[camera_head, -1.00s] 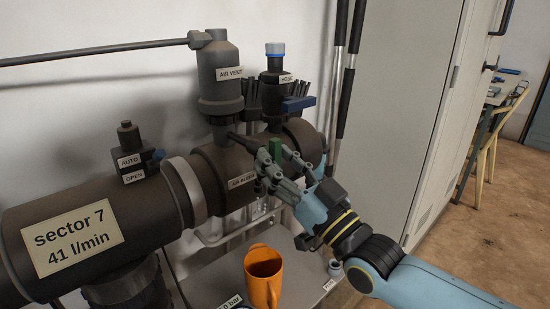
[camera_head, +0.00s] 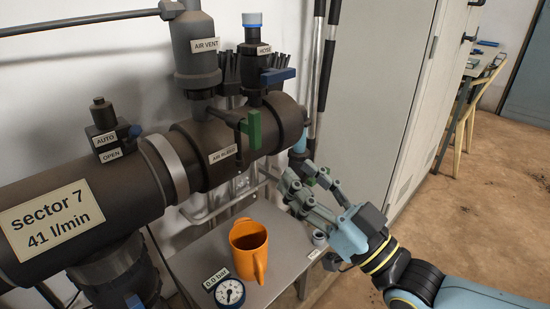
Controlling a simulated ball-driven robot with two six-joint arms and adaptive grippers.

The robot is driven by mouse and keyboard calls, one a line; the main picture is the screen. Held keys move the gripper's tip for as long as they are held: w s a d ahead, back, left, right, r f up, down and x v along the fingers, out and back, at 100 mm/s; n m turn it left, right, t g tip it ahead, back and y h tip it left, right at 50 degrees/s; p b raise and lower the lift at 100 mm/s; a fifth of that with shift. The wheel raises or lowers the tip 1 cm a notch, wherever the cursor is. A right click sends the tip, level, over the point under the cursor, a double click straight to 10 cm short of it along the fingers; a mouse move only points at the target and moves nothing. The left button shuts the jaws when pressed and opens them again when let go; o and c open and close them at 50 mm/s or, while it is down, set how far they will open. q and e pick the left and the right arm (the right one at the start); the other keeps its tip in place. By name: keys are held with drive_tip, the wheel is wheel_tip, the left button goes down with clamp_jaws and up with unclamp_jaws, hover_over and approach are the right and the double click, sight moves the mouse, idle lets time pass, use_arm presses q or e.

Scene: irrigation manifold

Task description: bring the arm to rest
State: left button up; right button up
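My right gripper (camera_head: 303,183) is in front of the pipe's right end, right of the orange mug. Its fingers are spread apart with nothing seen between them, pointing up and to the left. The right arm (camera_head: 430,281) comes in from the lower right. A small valve with a green handle (camera_head: 254,130) sits on the front of the dark pipe, above the label "AIR BLEED", whose print is partly hard to read. The gripper is apart from this handle, below and right of it. My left gripper does not show.
An orange mug (camera_head: 249,247) and a round gauge (camera_head: 229,292) marked "0.0 bar" are on a grey shelf (camera_head: 200,251). The large pipe (camera_head: 114,190) fills the left. A tall cabinet (camera_head: 376,95) stands behind the gripper. Open floor (camera_head: 500,200) lies at right.

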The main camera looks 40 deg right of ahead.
wheel_tip(320, 180, down, 17)
drive_tip(key=w+d+g+h, duration=0.2)
drive_tip(key=g, duration=0.2)
drive_tip(key=s+f+g, duration=0.4)
drive_tip(key=f, duration=0.6)
drive_tip(key=s+f+g, duration=0.3)
drive_tip(key=s+f, duration=0.1)
drive_tip(key=f, duration=0.5)
drive_tip(key=s+a+f+g, duration=0.1)
drive_tip(key=s+f+g, duration=0.4)
drive_tip(key=s, duration=0.9)
drive_tip(key=s+f+g, duration=0.5)
drive_tip(key=s+f, duration=0.5)
drive_tip(key=s, duration=0.3)
drive_tip(key=shift+s+a+g, duration=0.35)
drive_tip(key=shift+g, duration=0.05)
drive_tip(key=shift+w, duration=0.1)
